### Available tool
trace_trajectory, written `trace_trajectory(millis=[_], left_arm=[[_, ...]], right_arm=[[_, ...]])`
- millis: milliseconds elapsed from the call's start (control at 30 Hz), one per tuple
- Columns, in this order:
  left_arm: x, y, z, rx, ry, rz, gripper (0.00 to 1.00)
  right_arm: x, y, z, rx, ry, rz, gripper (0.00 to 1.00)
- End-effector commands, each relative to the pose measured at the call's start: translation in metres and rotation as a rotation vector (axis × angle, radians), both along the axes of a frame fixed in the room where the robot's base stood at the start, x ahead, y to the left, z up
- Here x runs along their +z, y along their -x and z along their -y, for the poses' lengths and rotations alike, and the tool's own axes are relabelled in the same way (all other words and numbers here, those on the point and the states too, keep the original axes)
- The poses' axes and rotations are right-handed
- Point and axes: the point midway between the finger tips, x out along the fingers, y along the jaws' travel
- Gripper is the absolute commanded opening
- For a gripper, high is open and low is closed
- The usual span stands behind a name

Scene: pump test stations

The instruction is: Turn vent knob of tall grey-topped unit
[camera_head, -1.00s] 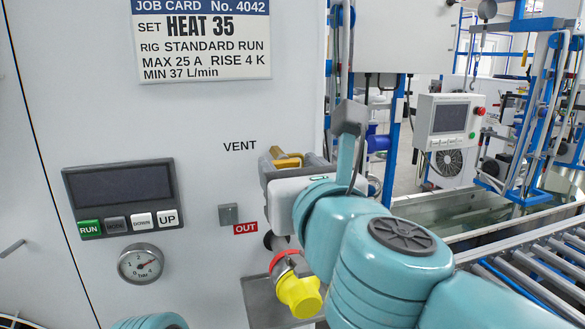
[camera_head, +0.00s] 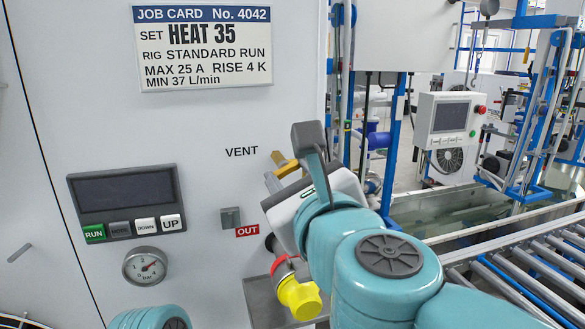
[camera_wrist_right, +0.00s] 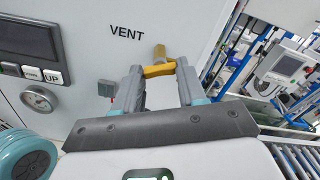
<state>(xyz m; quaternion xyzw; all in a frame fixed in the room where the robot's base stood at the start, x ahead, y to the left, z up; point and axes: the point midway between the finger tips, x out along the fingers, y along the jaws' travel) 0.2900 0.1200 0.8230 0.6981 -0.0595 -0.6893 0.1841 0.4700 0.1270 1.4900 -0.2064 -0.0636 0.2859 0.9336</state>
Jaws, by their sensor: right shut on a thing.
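My left gripper is not in view; only a teal piece of my own arm shows at the bottom edge.
A control display (camera_head: 125,202) with buttons and a round gauge (camera_head: 146,266) are left of the knob. A yellow and red outlet fitting (camera_head: 299,295) protrudes just below my wrist. A roller conveyor (camera_head: 535,262) and a monitor box (camera_head: 449,130) stand to the right.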

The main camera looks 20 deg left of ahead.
Motion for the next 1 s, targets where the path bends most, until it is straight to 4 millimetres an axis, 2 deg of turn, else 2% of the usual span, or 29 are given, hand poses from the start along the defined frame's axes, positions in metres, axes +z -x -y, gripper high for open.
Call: trace_trajectory(millis=[500, 1000], left_arm=[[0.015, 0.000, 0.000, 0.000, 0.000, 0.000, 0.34], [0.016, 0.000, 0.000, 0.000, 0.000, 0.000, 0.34]], right_arm=[[0.000, 0.000, 0.000, -0.001, 0.297, 0.198, 0.10], [-0.001, -0.001, 0.000, -0.001, 0.366, 0.245, 0.10]])
